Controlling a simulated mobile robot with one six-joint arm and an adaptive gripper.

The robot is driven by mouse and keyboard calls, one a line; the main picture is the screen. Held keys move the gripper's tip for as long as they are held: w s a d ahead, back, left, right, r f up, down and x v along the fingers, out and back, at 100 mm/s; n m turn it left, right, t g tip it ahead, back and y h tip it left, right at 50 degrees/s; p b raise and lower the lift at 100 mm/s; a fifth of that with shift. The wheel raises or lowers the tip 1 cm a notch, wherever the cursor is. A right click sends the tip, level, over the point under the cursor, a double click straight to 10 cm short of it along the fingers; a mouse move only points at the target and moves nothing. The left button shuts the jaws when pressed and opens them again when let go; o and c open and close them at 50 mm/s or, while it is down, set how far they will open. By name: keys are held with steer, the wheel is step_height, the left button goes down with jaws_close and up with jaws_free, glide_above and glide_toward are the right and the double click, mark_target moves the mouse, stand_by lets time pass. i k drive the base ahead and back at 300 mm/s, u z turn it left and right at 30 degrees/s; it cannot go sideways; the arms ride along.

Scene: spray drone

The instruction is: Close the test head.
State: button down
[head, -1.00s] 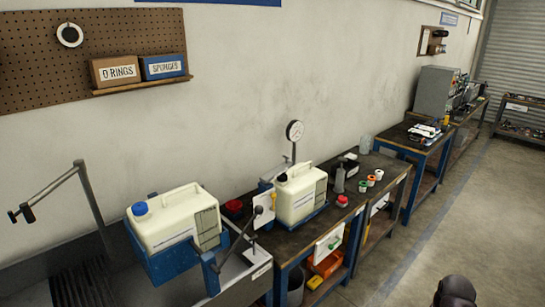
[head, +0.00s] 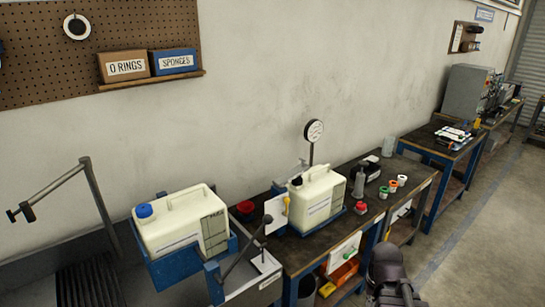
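A round dial gauge (head: 314,130) stands on a thin post behind a cream tank (head: 318,203) on the dark bench. The tank sits upright in a blue cradle, and its neck (head: 296,181) looks dark, with no coloured cap on it. A grey bracket (head: 298,168) at the foot of the gauge post, beside the tank, may be the test head; I cannot tell whether it is open or closed. A dark part of my arm shows at the bottom right. My gripper's fingers do not show.
Another cream tank (head: 182,225) with a blue cap rests in a blue tilting cradle at the left. A black lever (head: 245,243) rises between the tanks. Red, orange and white caps (head: 383,192) stand on the bench. Clear floor (head: 470,245) lies at the right.

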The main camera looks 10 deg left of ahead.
mark_target(297, 171)
steer(key=u, duration=0.5)
steer(key=i, duration=1.1)
steer(key=z, duration=0.05)
